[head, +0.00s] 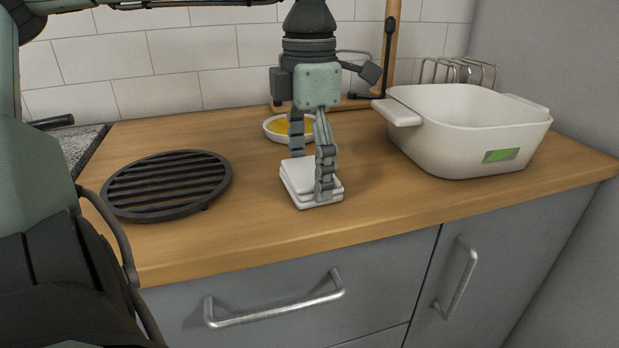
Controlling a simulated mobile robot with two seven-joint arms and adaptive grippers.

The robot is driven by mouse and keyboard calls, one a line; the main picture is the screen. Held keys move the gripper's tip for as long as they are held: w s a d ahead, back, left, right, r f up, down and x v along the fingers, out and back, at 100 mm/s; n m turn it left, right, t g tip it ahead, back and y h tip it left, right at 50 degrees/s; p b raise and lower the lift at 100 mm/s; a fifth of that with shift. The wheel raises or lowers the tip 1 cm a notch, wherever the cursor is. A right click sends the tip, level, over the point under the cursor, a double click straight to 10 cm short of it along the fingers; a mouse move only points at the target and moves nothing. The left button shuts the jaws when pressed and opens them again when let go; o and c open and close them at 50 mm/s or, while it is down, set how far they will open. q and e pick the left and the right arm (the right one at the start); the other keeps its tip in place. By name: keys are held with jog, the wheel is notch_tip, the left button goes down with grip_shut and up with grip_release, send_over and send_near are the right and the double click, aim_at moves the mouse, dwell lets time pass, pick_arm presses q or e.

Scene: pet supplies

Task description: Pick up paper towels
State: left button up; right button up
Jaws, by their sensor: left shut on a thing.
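The paper towels (301,188) are a small white folded stack on the wooden counter, near its front middle. My left gripper (311,178) points straight down over the stack, with one finger at its back and one at its front right side. It is shut on the paper towels, and its fingers hide part of them. The stack appears to rest on the counter; I cannot tell whether it is lifted at all. My right gripper is not in view.
A black round slatted trivet (168,184) lies left on the wooden counter (240,235). A small dish with yellow contents (278,127) sits behind the gripper. A white deep basin (470,140) with a green label stands right, a wire rack (458,72) behind it. Drawers with handles are below.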

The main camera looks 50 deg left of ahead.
aim_at(309, 172)
pick_arm(q)
jog(key=shift+r, duration=0.4)
jog(key=r, duration=0.3)
jog(key=shift+s+d+r, duration=0.15)
jog(key=shift+s+r, duration=0.05)
jog(key=shift+r, duration=0.15)
jog(key=s+d+r, duration=0.1)
jog(key=s+r, duration=0.1)
jog(key=s, duration=0.1)
jog(key=s+d+r, duration=0.2)
jog(key=s, duration=0.2)
jog(key=s+d+r+b, duration=0.1)
jog(key=s+r, duration=0.1)
jog(key=s, duration=0.1)
jog(key=shift+s+d+r, duration=0.15)
jog(key=shift+s+r, duration=0.05)
jog(key=shift+r, duration=0.05)
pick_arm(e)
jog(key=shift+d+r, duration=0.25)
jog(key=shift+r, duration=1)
